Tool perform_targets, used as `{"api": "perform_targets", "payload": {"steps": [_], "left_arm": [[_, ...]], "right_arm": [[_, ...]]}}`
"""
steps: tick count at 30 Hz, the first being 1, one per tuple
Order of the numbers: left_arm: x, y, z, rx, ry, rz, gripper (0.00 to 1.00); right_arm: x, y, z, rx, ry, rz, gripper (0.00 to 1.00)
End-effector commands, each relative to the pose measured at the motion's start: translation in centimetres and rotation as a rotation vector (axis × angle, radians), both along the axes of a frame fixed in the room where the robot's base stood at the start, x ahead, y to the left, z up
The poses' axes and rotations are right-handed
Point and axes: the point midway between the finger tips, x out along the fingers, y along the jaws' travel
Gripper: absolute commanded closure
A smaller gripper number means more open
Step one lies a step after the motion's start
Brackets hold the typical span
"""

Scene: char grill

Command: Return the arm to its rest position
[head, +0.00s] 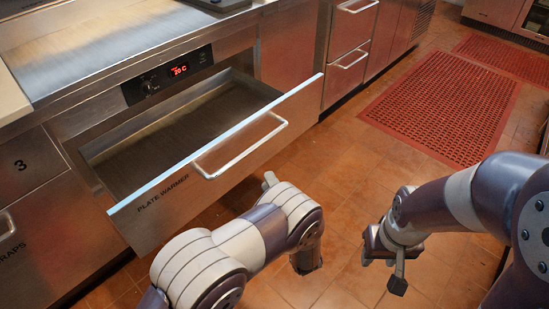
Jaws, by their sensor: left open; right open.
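My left gripper (298,238) is in front of the open drawer, above the tiled floor. It is largely hidden behind its own wrist, and its jaws are open. My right gripper (383,270) hangs at the lower right over the floor, open, with nothing seen between its fingers. Both arms are bent and stand apart from each other. No arm is seen holding anything.
The plate warmer drawer (160,205) is pulled out, its handle (240,150) close to my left arm. Inside, its visible floor looks empty. A steel counter (110,45) lies above. Red mats (445,105) cover the floor at right. Open floor lies between the arms.

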Motion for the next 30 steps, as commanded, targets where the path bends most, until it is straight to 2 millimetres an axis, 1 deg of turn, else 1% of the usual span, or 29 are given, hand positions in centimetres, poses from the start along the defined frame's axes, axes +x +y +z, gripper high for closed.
{"api": "perform_targets", "payload": {"steps": [5,6,7,8,9,10,11,12,13,14,15,16,17,18,20,21,23,24,26,27,28,29,30], "left_arm": [[0.0,0.0,0.0,-0.013,-0.007,-0.003,0.56],[0.1,0.0,-0.2,-0.051,-0.015,-0.011,0.56],[0.2,-0.1,-0.9,-0.112,-0.008,-0.026,0.56],[0.6,-0.5,-2.2,-0.201,0.014,-0.058,0.56],[0.6,-1.2,-4.8,-0.34,0.083,-0.113,0.56],[0.4,-1.9,-7.0,-0.457,0.16,-0.152,0.56],[-0.1,-3.1,-9.0,-0.592,0.249,-0.186,0.56],[-1.1,-4.5,-10.8,-0.783,0.379,-0.202,0.56],[-2.1,-5.2,-11.7,-0.925,0.48,-0.183,0.56],[-3.3,-5.6,-12.0,-1.056,0.576,-0.14,0.56],[-5.3,-5.6,-11.7,-1.208,0.699,-0.055,0.56],[-6.9,-5.2,-11.1,-1.301,0.782,0.026,0.56],[-8.8,-4.4,-10.0,-1.375,0.855,0.118,0.56],[-11.3,-2.8,-8.3,-1.447,0.932,0.249,0.56],[-14.6,-0.3,-5.8,-1.498,1.004,0.419,0.56],[-16.5,1.4,-4.2,-1.511,1.027,0.51,0.56],[-18.8,3.8,-2.0,-1.517,1.044,0.618,0.56],[-20.2,5.3,-0.6,-1.517,1.042,0.675,0.56],[-21.9,7.6,1.5,-1.515,1.029,0.733,0.56],[-22.7,9.2,2.9,-1.518,1.006,0.744,0.56],[-23.0,10.4,4.1,-1.532,0.971,0.736,0.56],[-22.7,11.4,5.2,-1.561,0.914,0.719,0.56],[-21.8,12.5,6.8,-1.612,0.826,0.699,0.56]], "right_arm": [[0.0,0.0,0.0,0.0,0.0,0.0,0.57],[0.0,0.0,0.0,0.0,0.0,0.0,0.57],[0.0,0.0,0.0,0.0,0.0,0.0,0.57],[0.0,0.0,0.0,0.0,0.0,0.0,0.57],[0.0,0.0,0.0,0.0,0.0,0.0,0.57],[0.0,0.0,0.0,0.0,0.0,0.0,0.57],[0.0,0.0,0.0,0.0,0.0,0.0,0.57],[0.0,0.0,0.0,0.0,0.0,0.0,0.57],[0.0,0.0,0.0,0.0,0.0,0.0,0.57],[0.0,0.0,0.0,0.0,0.0,0.0,0.57],[0.0,0.0,0.0,0.0,0.0,0.0,0.57],[0.0,0.0,0.0,0.0,0.0,0.0,0.57],[0.0,0.0,0.0,0.0,0.0,0.0,0.57],[0.0,0.0,0.0,0.0,0.0,0.0,0.57],[0.0,0.0,0.0,0.0,0.0,0.0,0.57],[0.0,0.0,0.0,0.0,0.0,0.0,0.57],[0.0,0.0,0.0,0.0,0.0,0.0,0.57],[0.0,0.0,0.0,0.0,0.0,0.0,0.57],[0.0,0.0,0.0,0.0,0.0,0.0,0.57],[0.0,0.0,0.0,0.0,0.0,0.0,0.57],[0.0,0.0,0.0,0.0,0.0,0.0,0.57],[0.0,0.0,0.0,0.0,0.0,0.0,0.57],[0.0,0.0,0.0,0.0,0.0,0.0,0.57]]}}
